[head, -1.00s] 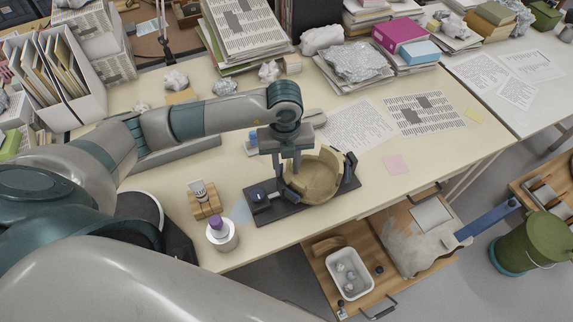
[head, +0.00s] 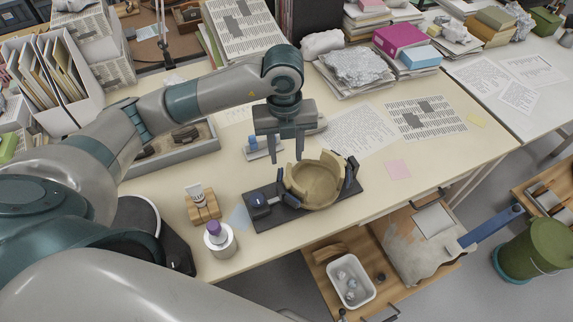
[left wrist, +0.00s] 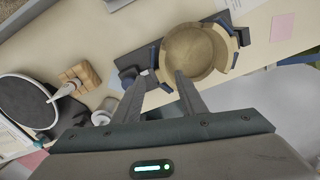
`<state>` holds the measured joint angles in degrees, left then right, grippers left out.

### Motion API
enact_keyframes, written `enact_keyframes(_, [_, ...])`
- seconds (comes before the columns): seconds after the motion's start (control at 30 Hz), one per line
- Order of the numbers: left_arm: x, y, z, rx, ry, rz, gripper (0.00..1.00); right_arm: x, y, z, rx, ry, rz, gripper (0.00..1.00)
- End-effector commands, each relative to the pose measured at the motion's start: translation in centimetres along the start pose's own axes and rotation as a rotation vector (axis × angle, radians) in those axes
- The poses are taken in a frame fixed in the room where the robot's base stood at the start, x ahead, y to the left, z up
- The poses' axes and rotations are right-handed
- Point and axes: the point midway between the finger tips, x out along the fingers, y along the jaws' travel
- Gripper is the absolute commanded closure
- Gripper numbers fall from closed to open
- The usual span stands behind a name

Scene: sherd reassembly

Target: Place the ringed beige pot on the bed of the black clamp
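The beige pot (head: 316,184), with a broken, jagged rim, sits upright on the bed of the black clamp (head: 279,218), between its jaws. The pot also shows in the left wrist view (left wrist: 193,54), with dark jaw pads around its rim. Any ring on it is too small to tell. My left gripper (head: 287,158) is open and empty, above and just behind the pot in the head view. Its fingers (left wrist: 180,88) are apart in the left wrist view, with nothing between them. My right gripper is not in view.
A wooden block holder (head: 204,211) and a white jar with a purple top (head: 220,239) stand left of the clamp. A grey tray of sherds (head: 172,145) lies behind, under my left arm. Papers (head: 356,130) lie at right. An open drawer (head: 325,262) juts out below the front edge.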

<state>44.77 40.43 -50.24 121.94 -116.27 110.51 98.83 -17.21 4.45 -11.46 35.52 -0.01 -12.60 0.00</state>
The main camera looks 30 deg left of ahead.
Motion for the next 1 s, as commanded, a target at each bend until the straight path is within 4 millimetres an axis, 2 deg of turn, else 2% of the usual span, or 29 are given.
enact_keyframes(0.13, [-2.3, -0.1, 0.1, 0.001, -0.003, -0.003, 0.62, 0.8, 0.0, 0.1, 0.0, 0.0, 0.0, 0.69])
enact_keyframes(0.3, [-3.9, 0.0, 0.0, 0.001, 0.0, -0.001, 0.62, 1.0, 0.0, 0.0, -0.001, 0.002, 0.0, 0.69])
enact_keyframes(1.0, [-4.3, 0.0, -0.1, 0.001, 0.003, 0.0, 0.62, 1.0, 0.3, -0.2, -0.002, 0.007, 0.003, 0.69])
